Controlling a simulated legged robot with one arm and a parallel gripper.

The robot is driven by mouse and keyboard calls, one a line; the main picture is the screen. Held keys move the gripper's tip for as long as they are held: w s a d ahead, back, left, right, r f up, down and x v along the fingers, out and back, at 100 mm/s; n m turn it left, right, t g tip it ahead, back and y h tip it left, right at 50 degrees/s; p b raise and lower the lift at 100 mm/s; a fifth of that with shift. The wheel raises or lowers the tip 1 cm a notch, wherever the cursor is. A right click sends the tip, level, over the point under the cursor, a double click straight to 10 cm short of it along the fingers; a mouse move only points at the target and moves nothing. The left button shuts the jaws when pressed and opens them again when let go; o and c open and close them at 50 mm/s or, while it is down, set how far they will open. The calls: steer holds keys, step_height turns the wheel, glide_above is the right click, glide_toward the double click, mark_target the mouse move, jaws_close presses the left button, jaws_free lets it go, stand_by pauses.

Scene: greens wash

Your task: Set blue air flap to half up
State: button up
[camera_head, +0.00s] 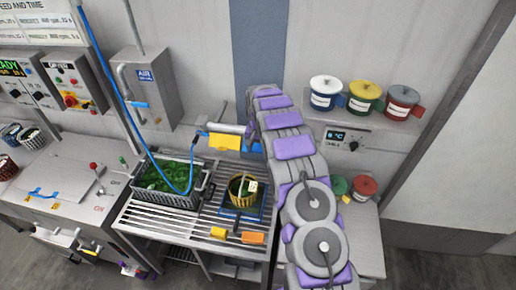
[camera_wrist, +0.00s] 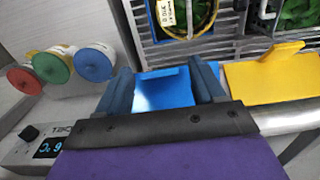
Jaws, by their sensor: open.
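The blue air flap (camera_wrist: 165,92) shows in the wrist view as a bright blue plate with a raised tab at its far edge. My gripper (camera_wrist: 163,82) is open, with one dark blue finger on each side of the flap. I cannot tell whether either finger touches it. The black palm hides the flap's near edge. In the head view my arm hides most of the area, and the flap's tilt is hard to judge. A yellow flap (camera_wrist: 270,82) sits to the right on the same pipe (camera_wrist: 290,119); it also shows in the head view (camera_head: 225,142).
Below the pipe is a slatted bench (camera_head: 142,217) with a crate of greens (camera_head: 165,185) and a yellow basket (camera_head: 243,190). A blue hose (camera_head: 112,75) hangs into the crate. Lidded pots (camera_head: 364,97) and a chill panel (camera_head: 346,138) are at the right.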

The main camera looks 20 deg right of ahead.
steer(key=shift+c, duration=0.2)
jaws_close()
stand_by(0.3)
